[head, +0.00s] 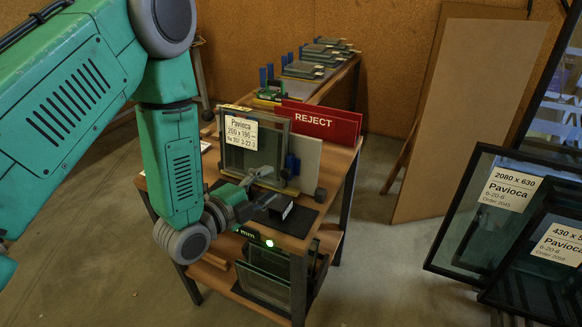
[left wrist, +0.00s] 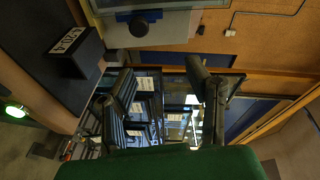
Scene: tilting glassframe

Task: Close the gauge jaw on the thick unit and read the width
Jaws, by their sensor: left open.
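A framed glass unit (head: 278,150) with a white "Pavioca" label (head: 240,133) stands upright on the bench. My left gripper (head: 260,190) is open and empty, between unit and block. Its spread fingers show in the left wrist view (left wrist: 165,80). I cannot make out the gauge jaw clearly.
A red REJECT sign (head: 315,123) stands behind the unit. A green-lit "mm" readout (head: 248,234) is at the bench front. Panes stand on the lower shelf. Large labelled panes (head: 510,190) and a brown board (head: 465,110) lean at right. Floor between is free.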

